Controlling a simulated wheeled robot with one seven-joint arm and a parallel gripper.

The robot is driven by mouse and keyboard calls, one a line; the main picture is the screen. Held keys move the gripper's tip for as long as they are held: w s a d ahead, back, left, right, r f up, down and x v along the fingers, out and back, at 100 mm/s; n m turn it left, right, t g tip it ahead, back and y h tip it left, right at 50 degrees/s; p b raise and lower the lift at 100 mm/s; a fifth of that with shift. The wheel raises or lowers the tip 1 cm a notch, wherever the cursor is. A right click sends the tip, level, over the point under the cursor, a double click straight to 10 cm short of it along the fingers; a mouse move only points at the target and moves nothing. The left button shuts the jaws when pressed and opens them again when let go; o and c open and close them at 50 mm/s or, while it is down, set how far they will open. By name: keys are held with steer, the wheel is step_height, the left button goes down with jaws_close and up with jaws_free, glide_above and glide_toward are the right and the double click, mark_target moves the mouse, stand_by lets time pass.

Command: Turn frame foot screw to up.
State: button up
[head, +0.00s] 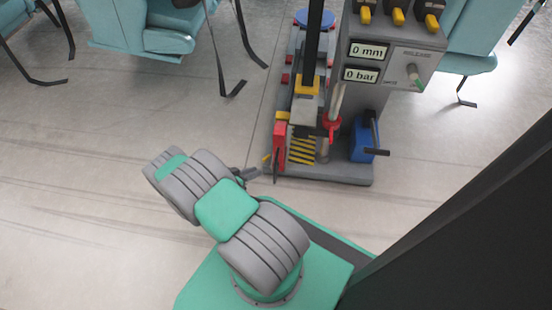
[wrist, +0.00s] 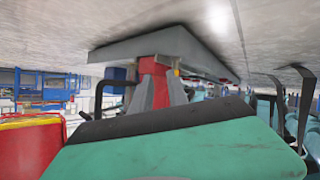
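A red upright part (head: 279,147) stands at the front left corner of the grey machine's base, beside yellow-black stripes. Which part is the frame foot screw, and whether it is up or down, I cannot tell. My gripper (head: 262,168) is low, just left of the red part. In the wrist view, which looks upside down, the grey fingers of my gripper (wrist: 160,88) stand apart with a red part (wrist: 154,72) showing between them. Contact cannot be made out.
The machine's base plate (head: 345,175) rests on the floor. A blue box with a dark lever (head: 362,138) and a red handwheel (head: 331,122) are to the right. The panel displays read 0 mm and 0 bar.

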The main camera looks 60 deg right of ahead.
mark_target(267, 158)
steer(key=d+m+b, duration=0.1)
steer(key=d, duration=0.1)
steer(key=d+b, duration=0.1)
steer(key=d, duration=0.2)
steer(key=d+f+m+t+b, duration=0.1)
steer(key=d, duration=0.2)
steer(key=shift+w+f+m+h, duration=0.1)
steer(key=shift+w+m+h, duration=0.1)
steer(key=shift+m+h, duration=0.15)
steer(key=shift+d, duration=0.3)
jaws_close()
steer(key=shift+s, duration=0.15)
steer(key=shift+s, duration=0.1)
